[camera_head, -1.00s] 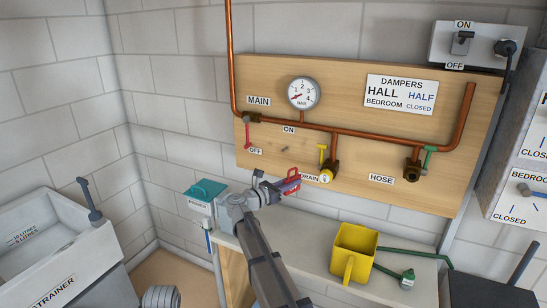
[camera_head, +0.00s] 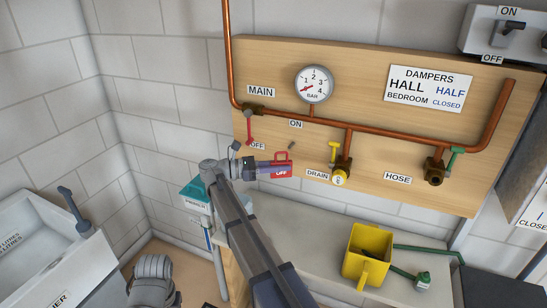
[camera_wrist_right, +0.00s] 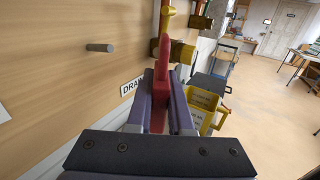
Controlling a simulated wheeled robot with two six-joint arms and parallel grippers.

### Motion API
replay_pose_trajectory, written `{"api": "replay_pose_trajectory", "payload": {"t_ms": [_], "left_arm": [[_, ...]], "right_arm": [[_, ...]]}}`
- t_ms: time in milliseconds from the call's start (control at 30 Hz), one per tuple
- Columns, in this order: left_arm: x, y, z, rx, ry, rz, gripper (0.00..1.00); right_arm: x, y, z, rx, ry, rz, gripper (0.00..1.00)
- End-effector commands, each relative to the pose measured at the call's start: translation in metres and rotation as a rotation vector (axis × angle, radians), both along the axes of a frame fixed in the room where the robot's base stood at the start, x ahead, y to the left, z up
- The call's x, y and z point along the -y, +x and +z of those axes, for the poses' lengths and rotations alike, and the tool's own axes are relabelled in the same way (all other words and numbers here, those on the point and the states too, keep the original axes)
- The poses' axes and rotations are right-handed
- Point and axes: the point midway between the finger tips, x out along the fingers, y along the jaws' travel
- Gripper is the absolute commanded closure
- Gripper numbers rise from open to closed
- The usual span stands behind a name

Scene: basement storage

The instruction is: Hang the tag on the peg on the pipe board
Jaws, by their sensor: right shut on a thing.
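In the right wrist view the tag (camera_wrist_right: 161,85) shows edge-on between the fingers (camera_wrist_right: 160,105). The peg (camera_head: 292,145) is a short grey pin on the wooden pipe board (camera_head: 390,165), just above the tag in the head view. In the wrist view the peg (camera_wrist_right: 100,47) stands left of the tag, apart from it. My left gripper is not in view.
The red-handled MAIN valve (camera_head: 250,125) is left of the peg, and the yellow-handled DRAIN valve (camera_head: 341,165) is right of it. Copper pipe (camera_head: 385,138) runs above. A yellow bucket (camera_head: 368,250) stands on the bench (camera_head: 320,230) below.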

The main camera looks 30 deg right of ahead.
Motion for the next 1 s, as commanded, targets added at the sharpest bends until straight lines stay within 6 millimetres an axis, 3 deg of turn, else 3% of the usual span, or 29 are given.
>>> {"api": "replay_pose_trajectory", "payload": {"t_ms": [333,1000], "left_arm": [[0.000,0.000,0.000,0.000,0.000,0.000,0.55],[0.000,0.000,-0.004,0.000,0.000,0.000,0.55]], "right_arm": [[0.003,0.002,0.000,0.000,0.000,-0.004,1.00],[0.031,0.027,-0.004,0.000,0.000,-0.004,1.00]]}}
